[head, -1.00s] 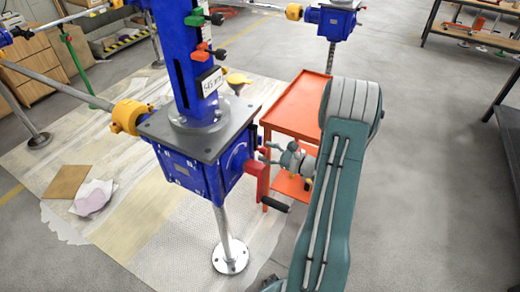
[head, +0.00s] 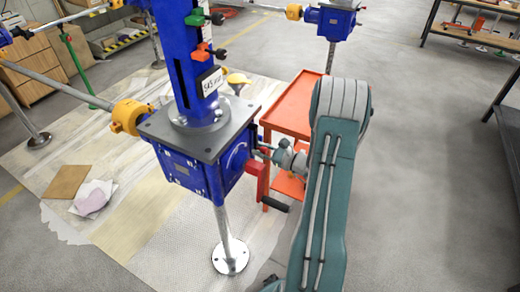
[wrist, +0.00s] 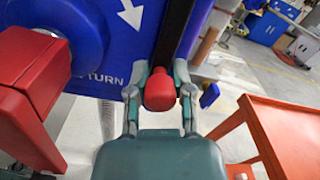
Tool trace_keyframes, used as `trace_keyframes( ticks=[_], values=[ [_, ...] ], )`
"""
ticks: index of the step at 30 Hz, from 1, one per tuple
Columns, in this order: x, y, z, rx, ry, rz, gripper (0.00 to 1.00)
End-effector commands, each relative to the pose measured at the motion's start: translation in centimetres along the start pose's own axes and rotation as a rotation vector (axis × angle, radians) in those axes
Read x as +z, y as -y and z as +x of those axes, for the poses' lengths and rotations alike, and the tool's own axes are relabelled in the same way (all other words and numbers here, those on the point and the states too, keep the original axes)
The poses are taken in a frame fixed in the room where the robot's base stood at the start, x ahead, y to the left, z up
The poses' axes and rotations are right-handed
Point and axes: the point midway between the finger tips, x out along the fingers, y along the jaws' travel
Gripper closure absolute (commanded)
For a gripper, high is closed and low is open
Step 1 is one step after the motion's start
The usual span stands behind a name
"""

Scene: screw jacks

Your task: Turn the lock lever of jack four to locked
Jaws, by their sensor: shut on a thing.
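The blue jack (head: 185,175) stands in the middle of the head view, with a white label (head: 210,82) on its column that is too small to read surely. In the wrist view a red knob (wrist: 160,92), which looks like the end of the lock lever, sits between my two fingertips beside the blue housing (wrist: 120,25). My gripper (wrist: 160,84) is shut on this knob, one finger on each side. In the head view my gripper (head: 266,150) reaches the housing's right side, just above the red crank (head: 256,178). The lever itself is hidden there.
The red crank arm (wrist: 25,115) and its hub are close on the left in the wrist view. A small blue piece (wrist: 209,95) is right of my fingers. An orange cart (head: 300,105) stands behind my wrist. Open grey floor (head: 430,180) lies to the right.

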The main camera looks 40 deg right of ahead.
Motion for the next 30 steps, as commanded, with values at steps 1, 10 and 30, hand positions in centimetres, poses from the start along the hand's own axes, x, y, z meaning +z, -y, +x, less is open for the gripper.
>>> trace_keyframes(
  ticks=[1,10,30],
  values=[
    [0.1,0.1,0.1,0.001,0.002,-0.012,1.0],
    [-0.2,1.4,0.1,0.001,0.003,-0.162,1.0],
    [0.7,6.3,0.2,0.003,0.003,-0.786,1.0]
  ],
)
